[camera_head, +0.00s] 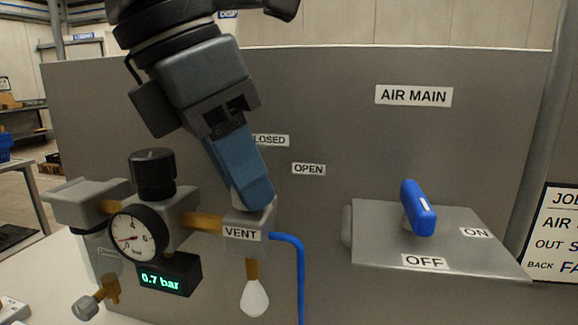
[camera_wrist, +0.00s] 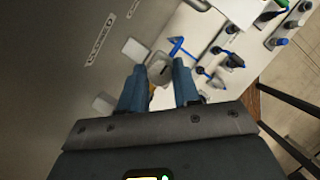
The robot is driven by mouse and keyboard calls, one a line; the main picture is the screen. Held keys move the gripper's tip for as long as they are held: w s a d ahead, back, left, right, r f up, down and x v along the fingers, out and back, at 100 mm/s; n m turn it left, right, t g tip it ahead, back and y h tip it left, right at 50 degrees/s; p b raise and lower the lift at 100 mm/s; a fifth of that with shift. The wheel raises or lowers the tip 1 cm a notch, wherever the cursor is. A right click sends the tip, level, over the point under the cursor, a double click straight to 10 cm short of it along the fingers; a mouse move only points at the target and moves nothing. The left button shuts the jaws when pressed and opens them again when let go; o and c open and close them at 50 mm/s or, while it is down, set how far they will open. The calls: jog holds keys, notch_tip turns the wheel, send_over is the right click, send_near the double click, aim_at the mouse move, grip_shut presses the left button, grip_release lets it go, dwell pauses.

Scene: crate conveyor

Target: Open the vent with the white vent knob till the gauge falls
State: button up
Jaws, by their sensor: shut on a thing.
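My gripper (camera_head: 250,195) reaches down from the top with its blue fingers at the vent block (camera_head: 262,218), labelled VENT. It is shut on the white vent knob (camera_head: 236,201), which is mostly hidden behind the fingers. In the wrist view, the pale knob (camera_wrist: 158,66) shows between the two blue fingertips of my gripper (camera_wrist: 160,74). The round gauge (camera_head: 137,237) has its needle low on the dial. The green display (camera_head: 163,280) below it reads 0.7 bar.
CLOSED (camera_head: 271,140) and OPEN (camera_head: 308,169) labels are on the grey panel (camera_head: 340,90). A blue AIR MAIN handle (camera_head: 420,210) stands on a plate with ON and OFF labels to the right. A blue hose (camera_head: 300,262) and a white bulb (camera_head: 255,298) are by the vent.

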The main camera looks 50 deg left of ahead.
dwell(0.3)
jog(key=o, duration=1.1)
jog(key=shift+c, duration=0.2)
jog(key=shift+r, duration=0.1)
jog(key=v, duration=0.7)
jog(key=shift+s+r, duration=0.2)
jog(key=shift+r, duration=0.05)
